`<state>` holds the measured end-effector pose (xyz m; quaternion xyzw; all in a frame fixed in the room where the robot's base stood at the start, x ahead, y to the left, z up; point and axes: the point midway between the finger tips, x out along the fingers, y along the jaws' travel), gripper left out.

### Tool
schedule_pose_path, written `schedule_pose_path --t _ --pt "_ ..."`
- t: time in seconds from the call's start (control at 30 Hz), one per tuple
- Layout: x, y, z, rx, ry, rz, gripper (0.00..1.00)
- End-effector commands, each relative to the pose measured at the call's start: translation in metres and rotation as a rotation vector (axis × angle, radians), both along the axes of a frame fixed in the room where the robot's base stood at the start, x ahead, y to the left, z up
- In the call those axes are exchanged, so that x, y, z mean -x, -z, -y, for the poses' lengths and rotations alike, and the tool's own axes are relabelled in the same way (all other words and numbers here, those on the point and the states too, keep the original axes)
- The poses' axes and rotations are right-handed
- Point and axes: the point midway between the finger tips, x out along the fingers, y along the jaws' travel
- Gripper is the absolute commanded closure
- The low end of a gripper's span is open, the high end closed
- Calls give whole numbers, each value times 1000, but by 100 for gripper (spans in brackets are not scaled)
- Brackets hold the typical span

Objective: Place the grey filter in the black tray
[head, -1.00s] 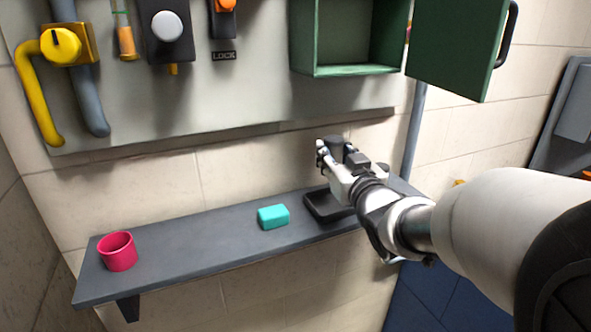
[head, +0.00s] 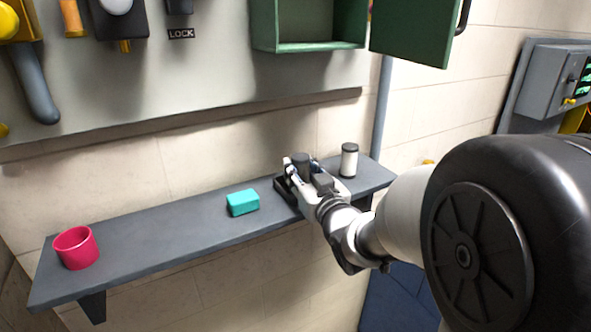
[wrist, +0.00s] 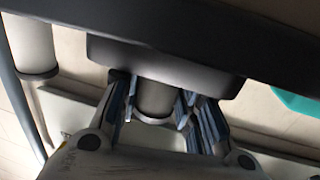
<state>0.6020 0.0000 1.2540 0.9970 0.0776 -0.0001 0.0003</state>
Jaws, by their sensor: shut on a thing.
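My gripper (head: 302,166) is at the black tray (head: 283,189) on the shelf, shut on the grey filter. In the head view the filter's dark top (head: 301,159) shows between the fingers.
A pale cylinder with dark ends (head: 349,161) stands on the shelf right of the tray. A teal block (head: 242,202) lies left of the tray, and a pink cup (head: 76,248) stands at the shelf's left end. An open green cabinet (head: 308,25) hangs above.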

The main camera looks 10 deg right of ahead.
Motion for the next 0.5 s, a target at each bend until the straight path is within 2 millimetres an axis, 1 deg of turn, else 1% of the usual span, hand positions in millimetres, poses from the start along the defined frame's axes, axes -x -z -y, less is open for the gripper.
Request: schedule_pose_path --t 0.07,0.1,0.37,0.5 --pt "0 3 0 0 0 1 94" --pt "0 3 0 0 0 -1 66" --pt "0 2 0 0 0 -1 49" --pt "0 2 0 0 0 -1 48"
